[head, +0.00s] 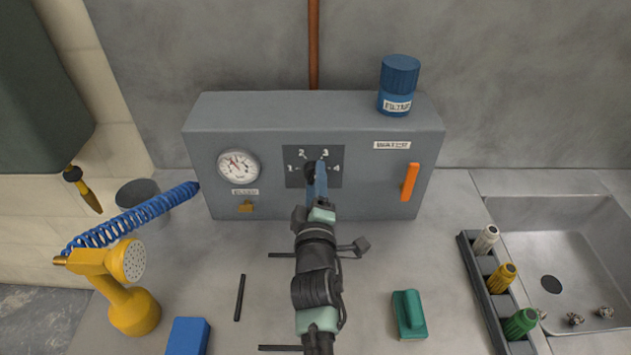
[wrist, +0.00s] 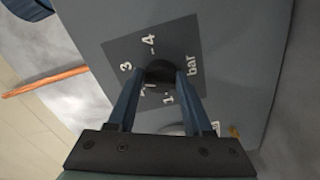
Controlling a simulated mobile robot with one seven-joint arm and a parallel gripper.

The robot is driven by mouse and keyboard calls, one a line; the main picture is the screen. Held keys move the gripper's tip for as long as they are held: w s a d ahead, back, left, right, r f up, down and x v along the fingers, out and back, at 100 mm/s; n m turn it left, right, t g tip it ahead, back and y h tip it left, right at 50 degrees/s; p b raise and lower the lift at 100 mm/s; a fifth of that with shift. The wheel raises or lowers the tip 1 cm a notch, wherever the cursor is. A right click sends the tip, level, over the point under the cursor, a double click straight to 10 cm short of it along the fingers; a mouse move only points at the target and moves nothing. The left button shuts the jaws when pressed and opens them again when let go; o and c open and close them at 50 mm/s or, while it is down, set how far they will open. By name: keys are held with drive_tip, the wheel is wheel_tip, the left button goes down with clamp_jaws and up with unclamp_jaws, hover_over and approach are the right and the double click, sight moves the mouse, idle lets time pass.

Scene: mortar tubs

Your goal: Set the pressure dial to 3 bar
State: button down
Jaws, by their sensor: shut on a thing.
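The pressure dial is a black knob (head: 309,172) on a dark scale plate (head: 293,176) marked 1 to 4 on the front of a grey box (head: 270,135). It also shows in the wrist view as a black knob (wrist: 160,72), with 3, 4, 1 and "bar" readable around it and the 2 partly covered. My gripper (head: 315,180) reaches the knob from the front. In the wrist view its two blue fingers (wrist: 160,78) are closed on either side of the knob. The knob's pointer is hidden, so I cannot tell its setting.
A round gauge (head: 239,166) is left of the dial, and an orange lever (head: 410,181) is to its right. A blue filter jar (head: 398,85) stands on the box. A yellow sprayer (head: 125,285), a green block (head: 409,313) and a bottle rack (head: 487,292) occupy the counter.

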drive_tip(key=shift+m, duration=0.6)
drive_tip(key=shift+c, duration=1.6)
unclamp_jaws()
drive_tip(key=s+p, duration=0.6)
drive_tip(key=s, duration=0.7)
drive_tip(key=shift+p, duration=0.3)
